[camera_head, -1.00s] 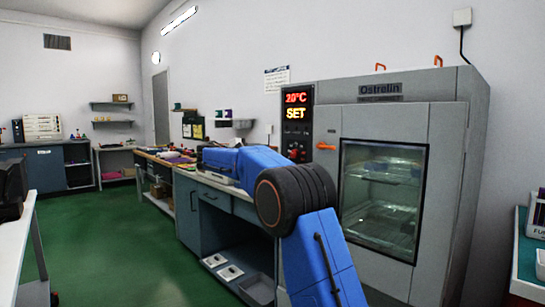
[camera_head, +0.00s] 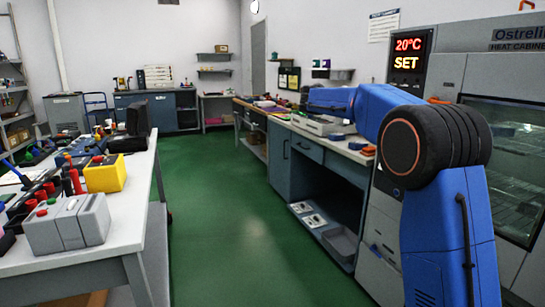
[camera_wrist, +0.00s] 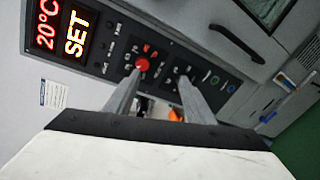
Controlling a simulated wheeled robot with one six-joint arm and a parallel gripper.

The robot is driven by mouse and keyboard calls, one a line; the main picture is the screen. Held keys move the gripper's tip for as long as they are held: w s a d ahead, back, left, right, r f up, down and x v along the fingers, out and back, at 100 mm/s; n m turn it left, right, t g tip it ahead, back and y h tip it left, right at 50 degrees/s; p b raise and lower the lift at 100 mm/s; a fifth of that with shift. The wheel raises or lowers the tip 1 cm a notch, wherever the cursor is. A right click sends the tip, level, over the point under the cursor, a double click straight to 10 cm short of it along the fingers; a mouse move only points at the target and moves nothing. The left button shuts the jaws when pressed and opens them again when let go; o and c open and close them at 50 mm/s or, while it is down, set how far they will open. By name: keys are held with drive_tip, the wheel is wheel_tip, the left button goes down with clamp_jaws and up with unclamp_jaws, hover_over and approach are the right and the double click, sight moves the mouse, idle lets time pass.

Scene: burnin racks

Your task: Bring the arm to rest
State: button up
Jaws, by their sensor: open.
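My blue arm (camera_head: 440,215) stands at the right of the head view, bent at a dark, thick joint. Its far link reaches left and away, in front of the heat cabinet. My gripper is not clearly seen in the head view. In the wrist view my gripper (camera_wrist: 157,88) shows two grey fingers, apart, with nothing held between them. They point toward the cabinet's control panel, with a red button (camera_wrist: 142,64) just beyond the fingers. The gap to the panel is hard to judge.
The heat cabinet (camera_head: 460,65) reads 20°C SET. A workbench (camera_head: 306,152) runs beyond the arm. On the left, a white table (camera_head: 115,240) holds a yellow block (camera_head: 105,175), a grey box (camera_head: 67,225) and several other items. Green floor (camera_head: 220,220) between them is clear.

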drive_tip(key=s+f+m+g+y, duration=0.15)
drive_tip(key=s+f+y, duration=0.35)
drive_tip(key=s, duration=1)
drive_tip(key=s+f+m+y, duration=0.25)
drive_tip(key=s+f, duration=0.45)
drive_tip(key=s, duration=0.8)
drive_tip(key=s+a+f+m+y, duration=0.2)
drive_tip(key=s+a+f, duration=0.3)
drive_tip(key=s+f, duration=0.5)
drive_tip(key=s+a+f+m+y, duration=0.1)
drive_tip(key=s+a+f+y, duration=0.4)
drive_tip(key=s+f, duration=0.5)
drive_tip(key=s+a+t, duration=0.1)
drive_tip(key=s, duration=0.7)
drive_tip(key=shift+m, duration=0.4)
